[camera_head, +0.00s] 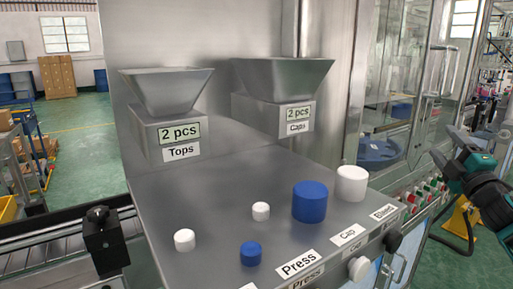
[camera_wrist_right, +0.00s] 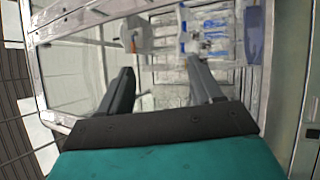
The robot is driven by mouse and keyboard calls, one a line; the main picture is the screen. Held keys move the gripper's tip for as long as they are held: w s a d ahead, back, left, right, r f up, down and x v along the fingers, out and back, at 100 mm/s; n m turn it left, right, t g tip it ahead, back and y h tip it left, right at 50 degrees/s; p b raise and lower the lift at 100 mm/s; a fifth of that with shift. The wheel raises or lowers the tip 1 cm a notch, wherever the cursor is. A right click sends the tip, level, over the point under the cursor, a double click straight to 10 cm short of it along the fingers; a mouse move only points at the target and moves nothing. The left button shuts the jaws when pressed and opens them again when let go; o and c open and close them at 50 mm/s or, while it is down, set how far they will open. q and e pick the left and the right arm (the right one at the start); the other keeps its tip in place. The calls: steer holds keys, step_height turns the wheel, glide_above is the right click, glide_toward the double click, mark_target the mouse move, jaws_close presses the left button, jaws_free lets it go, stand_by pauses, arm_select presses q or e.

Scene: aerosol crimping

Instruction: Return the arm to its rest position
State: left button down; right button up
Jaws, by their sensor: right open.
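My right arm, teal and black, comes in at the right edge of the head view, with its right gripper (camera_head: 456,166) clear to the right of the steel bench. In the right wrist view the right gripper (camera_wrist_right: 162,78) shows two dark fingers spread apart with nothing between them. It is open and empty, facing a metal-framed glazed structure (camera_wrist_right: 70,15). My left gripper is not in view.
The steel bench (camera_head: 205,215) holds two white caps (camera_head: 184,240) (camera_head: 261,211), a small blue cap (camera_head: 251,253), a blue cylinder (camera_head: 309,202) and a white cylinder (camera_head: 351,183). Two hoppers (camera_head: 166,90) (camera_head: 283,82) stand behind. Coloured buttons (camera_head: 430,188) line the right side.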

steer(key=d+f+m+g+h, duration=0.4)
steer(key=d+f+m+h, duration=0.15)
steer(key=m, duration=0.65)
steer(key=s+a+f+g+y, duration=0.1)
steer(key=s+a+f+y, duration=0.15)
steer(key=a+f, duration=0.6)
steer(key=s+a+f+g+y, duration=0.1)
steer(key=s+a+f, duration=0.3)
steer(key=f, duration=0.7)
steer(key=s+a+f+g+y, duration=0.2)
steer(key=s+a+f+g, duration=0.1)
steer(key=s+a+f, duration=0.8)
steer(key=s+a+f+m+g, duration=0.1)
steer(key=s+a, duration=0.3)
steer(key=s, duration=0.4)
steer(key=s+a+f+m+g+y, duration=0.1)
steer(key=s+a+f, duration=0.3)
steer(key=s, duration=0.4)
steer(key=shift+a+m, duration=0.4)
steer(key=shift+a, duration=0.1)
